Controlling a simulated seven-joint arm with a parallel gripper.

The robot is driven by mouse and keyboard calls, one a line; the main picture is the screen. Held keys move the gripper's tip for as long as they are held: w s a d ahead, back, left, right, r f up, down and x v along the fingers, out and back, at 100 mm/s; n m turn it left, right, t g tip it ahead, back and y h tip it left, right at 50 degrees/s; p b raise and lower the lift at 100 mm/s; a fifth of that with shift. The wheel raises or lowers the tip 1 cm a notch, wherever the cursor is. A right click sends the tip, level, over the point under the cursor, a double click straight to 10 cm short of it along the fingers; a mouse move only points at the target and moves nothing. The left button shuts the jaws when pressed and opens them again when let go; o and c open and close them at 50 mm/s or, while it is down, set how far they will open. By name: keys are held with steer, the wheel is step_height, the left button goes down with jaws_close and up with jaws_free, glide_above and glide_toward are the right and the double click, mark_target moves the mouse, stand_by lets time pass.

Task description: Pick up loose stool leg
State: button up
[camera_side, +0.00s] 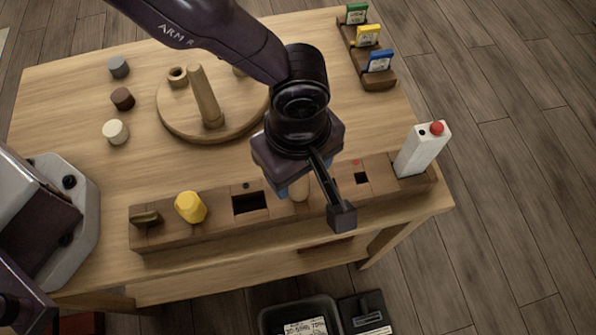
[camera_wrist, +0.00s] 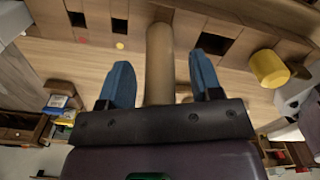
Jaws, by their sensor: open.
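The loose stool leg (camera_wrist: 160,62) is a pale wooden cylinder. In the wrist view it lies between the two blue fingers of my gripper (camera_wrist: 163,80), with a gap at each side. My gripper is open.
The wooden rack (camera_side: 225,224) runs along the table's front edge. Several small round pieces (camera_side: 122,98) lie at left. A card holder (camera_side: 378,80) stands at back right.

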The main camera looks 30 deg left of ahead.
steer(key=c, duration=0.9)
steer(key=shift+c, duration=0.2)
